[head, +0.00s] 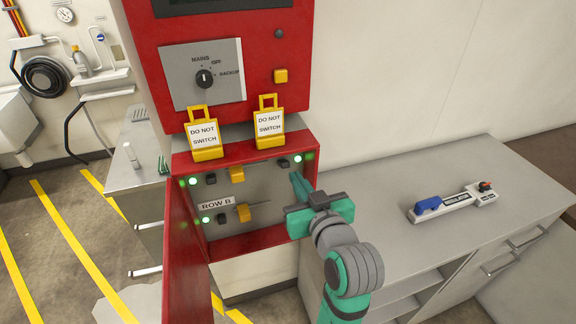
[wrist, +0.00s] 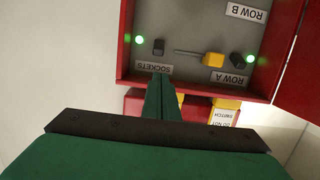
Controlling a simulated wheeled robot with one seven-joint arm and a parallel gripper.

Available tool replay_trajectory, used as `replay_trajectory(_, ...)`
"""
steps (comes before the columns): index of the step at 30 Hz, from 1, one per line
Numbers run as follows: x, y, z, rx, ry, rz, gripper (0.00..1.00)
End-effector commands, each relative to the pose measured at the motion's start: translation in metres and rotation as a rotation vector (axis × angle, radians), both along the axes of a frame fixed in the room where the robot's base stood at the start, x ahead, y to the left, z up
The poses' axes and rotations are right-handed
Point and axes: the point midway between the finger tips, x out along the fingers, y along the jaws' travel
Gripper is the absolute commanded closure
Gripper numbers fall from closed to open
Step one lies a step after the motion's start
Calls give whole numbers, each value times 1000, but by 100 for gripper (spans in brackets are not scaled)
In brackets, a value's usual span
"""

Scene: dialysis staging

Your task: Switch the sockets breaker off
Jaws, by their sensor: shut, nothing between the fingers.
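The sockets breaker is a small black switch (wrist: 158,46) beside a lit green lamp (wrist: 138,40), with the SOCKETS label (wrist: 154,68) next to it in the inverted wrist view. In the head view the breaker (head: 284,162) is at the upper right of the open red box (head: 262,240); its label cannot be read there. My gripper (head: 297,182) is shut and empty, with its green fingers pointing into the box just below and right of the breaker. In the wrist view the fingertips (wrist: 162,80) are close to the label; contact cannot be told.
Row A's black switch (wrist: 237,60) and a yellow block (wrist: 213,60) are nearby. Two yellow DO NOT SWITCH tags (head: 205,134) (head: 269,125) hang above the box. The open red door (head: 180,250) stands left.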

Motion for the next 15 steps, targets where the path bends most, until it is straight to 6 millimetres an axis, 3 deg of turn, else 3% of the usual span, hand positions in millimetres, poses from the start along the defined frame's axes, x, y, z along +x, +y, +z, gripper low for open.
replay_trajectory(5, 17, 6, -3, 1, 0, 3, 100)
replay_trajectory(15, 69, 24, -14, 0, 1, 3, 100)
